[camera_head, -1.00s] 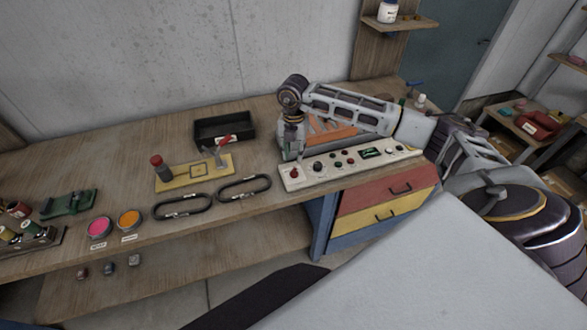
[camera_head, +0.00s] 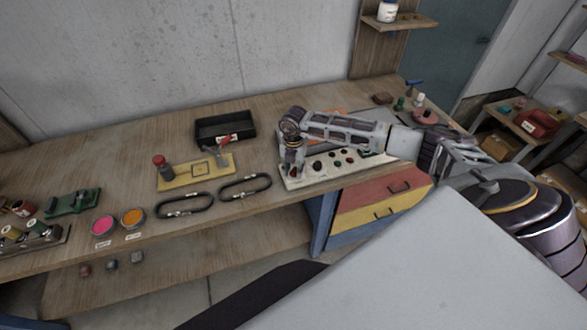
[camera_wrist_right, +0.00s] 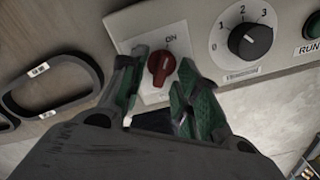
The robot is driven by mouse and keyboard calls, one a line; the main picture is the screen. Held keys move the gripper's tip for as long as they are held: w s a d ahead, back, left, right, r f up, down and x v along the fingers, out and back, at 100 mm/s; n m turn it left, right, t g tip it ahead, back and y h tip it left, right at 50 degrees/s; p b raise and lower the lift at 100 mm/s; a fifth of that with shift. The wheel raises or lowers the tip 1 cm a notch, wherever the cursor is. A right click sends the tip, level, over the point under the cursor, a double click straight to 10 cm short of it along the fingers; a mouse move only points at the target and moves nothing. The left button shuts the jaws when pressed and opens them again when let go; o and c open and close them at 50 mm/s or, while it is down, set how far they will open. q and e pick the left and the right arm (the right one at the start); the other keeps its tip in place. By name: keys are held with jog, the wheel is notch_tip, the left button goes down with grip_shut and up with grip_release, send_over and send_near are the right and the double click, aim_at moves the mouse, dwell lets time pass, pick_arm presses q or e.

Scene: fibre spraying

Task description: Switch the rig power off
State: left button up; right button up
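The white rig control panel (camera_head: 337,171) lies along the front of the bench, and its left end also shows in the right wrist view (camera_wrist_right: 204,20). A red rotary switch (camera_wrist_right: 161,68) sits on a white plate with an "ON" label at its upper right. My right gripper (camera_wrist_right: 161,66) is open, one green-padded finger on each side of the switch, with small gaps visible. In the head view my right gripper (camera_head: 291,168) comes down over the panel's left end and hides the switch. My left gripper is not in view.
A black dial (camera_wrist_right: 250,40) marked 0 to 3 and a green RUN button (camera_wrist_right: 312,27) sit right of the switch. Two black oval rings (camera_head: 184,204) lie left of the panel, near a yellow board (camera_head: 190,179) and a black tray (camera_head: 224,126).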

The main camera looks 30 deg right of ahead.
grip_shut()
